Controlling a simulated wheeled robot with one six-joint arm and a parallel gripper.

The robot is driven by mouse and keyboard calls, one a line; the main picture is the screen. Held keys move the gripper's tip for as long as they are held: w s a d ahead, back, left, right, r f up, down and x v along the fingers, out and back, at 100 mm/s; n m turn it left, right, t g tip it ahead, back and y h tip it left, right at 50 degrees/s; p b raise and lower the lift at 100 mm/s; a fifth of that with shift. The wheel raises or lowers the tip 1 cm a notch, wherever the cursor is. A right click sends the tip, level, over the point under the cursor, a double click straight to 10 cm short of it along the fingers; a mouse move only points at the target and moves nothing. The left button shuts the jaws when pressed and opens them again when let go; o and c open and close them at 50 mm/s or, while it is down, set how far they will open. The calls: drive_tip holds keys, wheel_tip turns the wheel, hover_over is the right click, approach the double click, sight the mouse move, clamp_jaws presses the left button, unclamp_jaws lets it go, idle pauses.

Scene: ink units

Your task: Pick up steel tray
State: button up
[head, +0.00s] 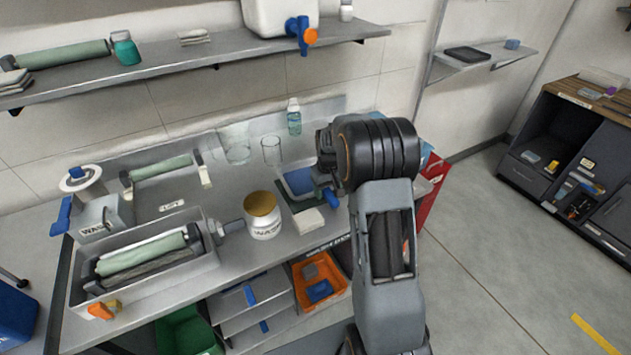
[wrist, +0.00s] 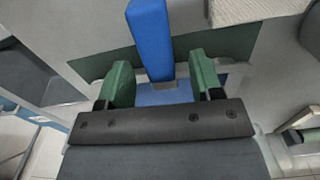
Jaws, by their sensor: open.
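The steel tray (head: 286,187), grey-rimmed with a blue inside, sits on a dark green mat on the steel counter, partly hidden by my arm in the head view. A blue handle (head: 331,197) shows at its right, close below my gripper (head: 326,165). In the wrist view, my gripper (wrist: 157,82) is open, its green-padded fingers on either side of the blue handle (wrist: 150,40). Gaps show between the handle and both pads. The fingertips are hidden in the head view. I cannot tell how the handle joins the tray.
A white cloth or block (head: 308,221) lies just in front of the tray. A white tub labelled WASH (head: 262,214) stands left of it, and a clear beaker (head: 271,150) and a bottle (head: 294,116) stand behind. A red bin (head: 430,190) is at the counter's right end.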

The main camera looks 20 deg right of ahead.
drive_tip(key=shift+f, duration=0.7)
drive_tip(key=c, duration=1)
drive_tip(key=shift+r, duration=0.1)
